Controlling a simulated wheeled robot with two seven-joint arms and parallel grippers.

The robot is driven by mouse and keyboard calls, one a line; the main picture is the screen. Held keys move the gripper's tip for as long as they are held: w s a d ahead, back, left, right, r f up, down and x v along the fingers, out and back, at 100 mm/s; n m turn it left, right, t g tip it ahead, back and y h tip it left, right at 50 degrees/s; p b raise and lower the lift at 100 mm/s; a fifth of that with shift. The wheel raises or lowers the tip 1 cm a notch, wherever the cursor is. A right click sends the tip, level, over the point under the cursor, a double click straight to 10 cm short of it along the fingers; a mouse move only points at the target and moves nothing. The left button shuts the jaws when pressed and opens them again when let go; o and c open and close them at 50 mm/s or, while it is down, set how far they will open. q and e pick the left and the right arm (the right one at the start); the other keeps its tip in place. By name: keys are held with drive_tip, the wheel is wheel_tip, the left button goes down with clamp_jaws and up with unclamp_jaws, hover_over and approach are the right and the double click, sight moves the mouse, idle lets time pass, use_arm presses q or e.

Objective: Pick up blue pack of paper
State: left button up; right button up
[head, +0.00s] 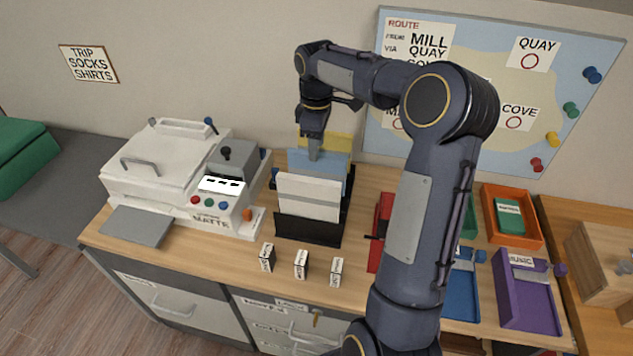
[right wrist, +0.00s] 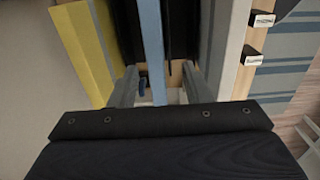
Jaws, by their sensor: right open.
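The blue pack of paper (head: 332,165) stands upright in a black rack (head: 308,230), between a yellow pack (head: 338,143) behind it and a white-grey pack (head: 308,197) in front. My right gripper (head: 314,153) points down at the blue pack's top edge. In the right wrist view my open right gripper (right wrist: 160,88) has one finger on each side of the blue pack (right wrist: 151,40), with gaps visible. The yellow pack (right wrist: 85,45) lies left of the fingers and the white-grey pack (right wrist: 232,45) right. My left gripper is out of view.
A white machine (head: 170,170) stands left of the rack. Several small labelled blocks (head: 301,264) stand in front of it. A red item (head: 382,230), a blue tray (head: 462,290), a purple tray (head: 527,300) and an orange tray (head: 520,235) lie to the right.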

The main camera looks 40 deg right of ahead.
sight(318, 166)
drive_tip(key=f, duration=0.8)
drive_tip(key=shift+w+d+p, duration=0.15)
drive_tip(key=shift+d+p, duration=0.15)
drive_tip(key=shift+c, duration=0.3)
clamp_jaws()
drive_tip(key=shift+r, duration=0.1)
